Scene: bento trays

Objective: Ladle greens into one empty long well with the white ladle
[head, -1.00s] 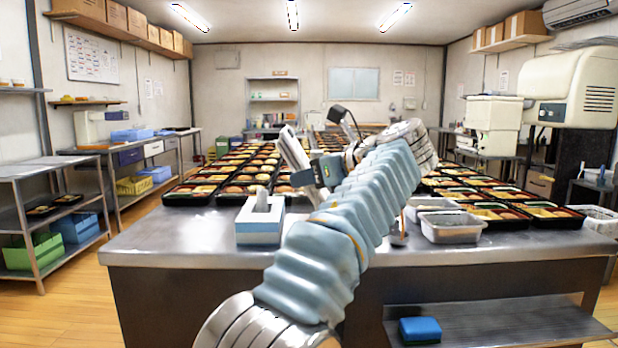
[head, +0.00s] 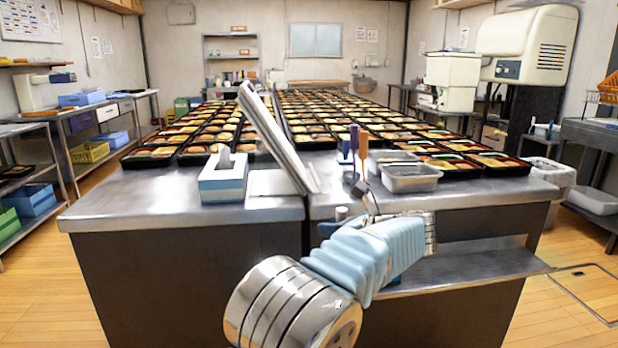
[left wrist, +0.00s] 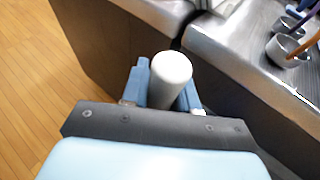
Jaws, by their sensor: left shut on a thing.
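My left gripper (head: 333,222) is in front of the steel counter's front edge, low, near the gap between two counter sections. In the left wrist view its blue fingers (left wrist: 163,92) are shut on a white round rod, seemingly the handle of the white ladle (left wrist: 171,68). The ladle's bowl is hidden. A short grey end of it shows in the head view (head: 341,213). Bento trays (head: 150,162) fill the counter behind; I cannot make out an empty long well. Greens cannot be made out for certain. My right gripper is not in view.
Upright utensils with blue, purple and orange handles (head: 363,148) stand in small cups (left wrist: 282,48). Grey tubs (head: 411,184) sit right of them. A tilted panel (head: 275,135) and a tissue box (head: 222,185) stand to the left. The counter's front left is bare.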

